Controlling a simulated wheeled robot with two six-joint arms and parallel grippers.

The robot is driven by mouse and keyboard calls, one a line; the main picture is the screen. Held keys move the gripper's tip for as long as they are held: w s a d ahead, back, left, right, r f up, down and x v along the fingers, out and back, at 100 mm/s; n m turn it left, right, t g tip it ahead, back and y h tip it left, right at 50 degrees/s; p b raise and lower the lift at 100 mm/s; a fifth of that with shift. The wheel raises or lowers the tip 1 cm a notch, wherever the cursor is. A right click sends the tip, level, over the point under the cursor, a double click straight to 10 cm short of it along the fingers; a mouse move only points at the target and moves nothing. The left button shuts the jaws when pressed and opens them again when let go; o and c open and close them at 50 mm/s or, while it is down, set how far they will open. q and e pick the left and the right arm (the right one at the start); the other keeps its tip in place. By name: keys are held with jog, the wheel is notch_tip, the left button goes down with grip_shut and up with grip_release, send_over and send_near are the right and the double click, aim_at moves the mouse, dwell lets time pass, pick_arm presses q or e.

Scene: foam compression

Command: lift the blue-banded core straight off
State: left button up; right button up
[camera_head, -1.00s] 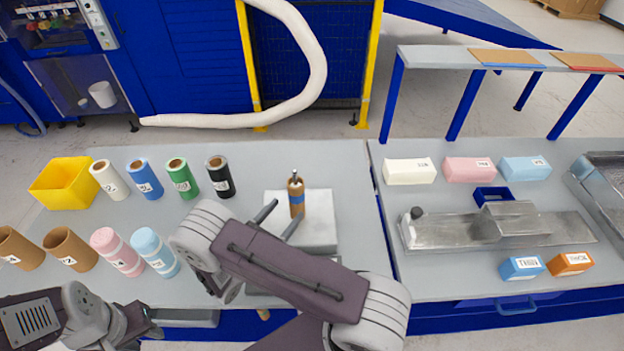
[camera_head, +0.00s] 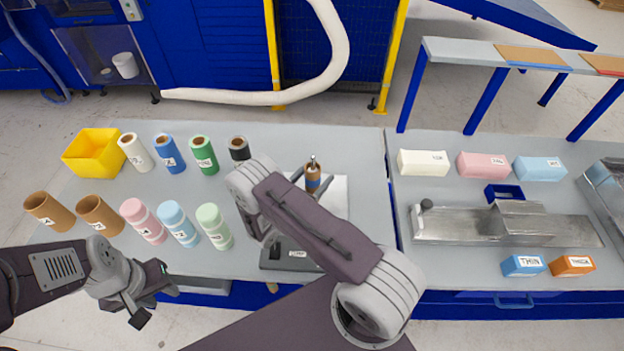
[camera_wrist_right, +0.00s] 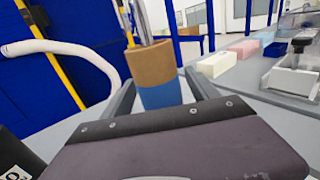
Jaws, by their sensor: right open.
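The blue-banded core (camera_head: 313,178) is a brown tube with a blue band, standing upright on a metal rod over a pale block (camera_head: 338,200). My right gripper (camera_head: 311,184) is open, with its fingers reaching to either side of the core. In the right wrist view the core (camera_wrist_right: 153,68) stands between the two spread fingers, with a visible gap on the right side. My right arm hides part of the block in the head view. My left gripper (camera_head: 152,294) is open and empty, low at the left, in front of the table.
Several labelled rolls stand or lie left of my right arm, including a black one (camera_head: 239,149) and a pale green one (camera_head: 214,226). A yellow bin (camera_head: 94,153) is at the far left. The right table holds foam blocks and a metal fixture (camera_head: 480,228).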

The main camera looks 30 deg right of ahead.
jog(key=shift+w+d+f, duration=0.2)
jog(key=shift+d, duration=0.35)
jog(key=shift+a+r, duration=0.1)
jog(key=shift+a, duration=0.1)
jog(key=c, duration=1.4)
jog(key=shift+c, duration=0.2)
jog(key=shift+d, duration=0.1)
notch_tip(320, 180, up, 28)
jog(key=b, duration=0.3)
